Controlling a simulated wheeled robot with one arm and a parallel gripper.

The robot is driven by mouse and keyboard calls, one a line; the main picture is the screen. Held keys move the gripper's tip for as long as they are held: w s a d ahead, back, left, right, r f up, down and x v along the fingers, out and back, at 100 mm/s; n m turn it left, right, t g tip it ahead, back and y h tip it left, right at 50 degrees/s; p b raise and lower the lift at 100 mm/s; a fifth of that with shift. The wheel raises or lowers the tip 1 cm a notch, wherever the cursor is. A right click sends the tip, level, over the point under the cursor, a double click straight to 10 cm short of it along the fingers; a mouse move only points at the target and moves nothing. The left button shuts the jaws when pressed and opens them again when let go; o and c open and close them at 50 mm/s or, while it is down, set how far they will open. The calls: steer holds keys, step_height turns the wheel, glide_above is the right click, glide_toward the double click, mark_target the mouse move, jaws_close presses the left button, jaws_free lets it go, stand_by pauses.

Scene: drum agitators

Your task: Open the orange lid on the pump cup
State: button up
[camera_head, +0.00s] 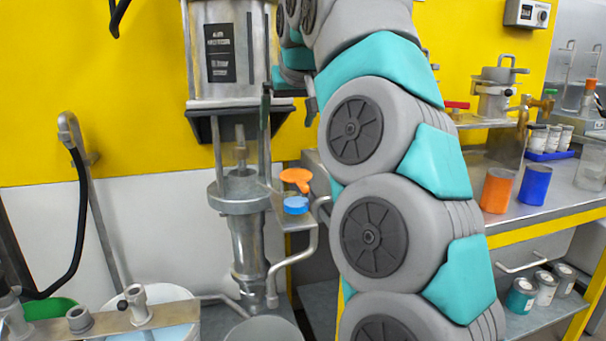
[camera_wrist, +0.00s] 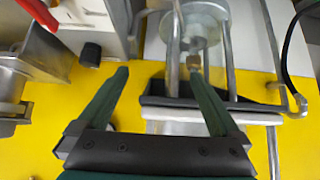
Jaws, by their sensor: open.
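The orange lid (camera_head: 296,178), a round piece with a short stem or tab, shows in the head view just left of my arm. A blue round piece (camera_head: 296,205) sits just below it on a small metal bracket beside the pump. The pump's metal cup (camera_head: 240,190) stands left of them; I cannot tell how the lid joins it. My gripper (camera_wrist: 155,70) has two dark green fingers spread apart, with nothing held between them. In the head view it is mostly hidden behind my arm, above the lid. I cannot make out the lid in the wrist view.
A grey pump housing (camera_head: 230,50) with vertical rods stands close to my gripper. A bent metal pipe (camera_head: 295,258) runs below the bracket. At right, a bench carries an orange can (camera_head: 497,190) and a blue can (camera_head: 534,187). A bucket and hoses are at lower left.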

steer(key=b, duration=0.7)
glide_toward(307, 187)
step_height(307, 187, up, 2)
steer(key=shift+w+a+r, duration=0.1)
steer(key=shift+w+r, duration=0.1)
steer(key=shift+w, duration=0.05)
steer(key=f+b, duration=0.1)
steer(key=f, duration=0.1)
steer(key=w+f+b, duration=0.1)
steer(key=f, duration=0.1)
steer(key=w+f+b, duration=0.1)
steer(key=shift+w+a+f, duration=0.25)
steer(key=shift+a+f, duration=0.1)
steer(key=shift+f, duration=0.05)
steer(key=shift+b+x, duration=0.6)
steer(key=shift+x, duration=1.8)
steer(key=shift+c, duration=0.2)
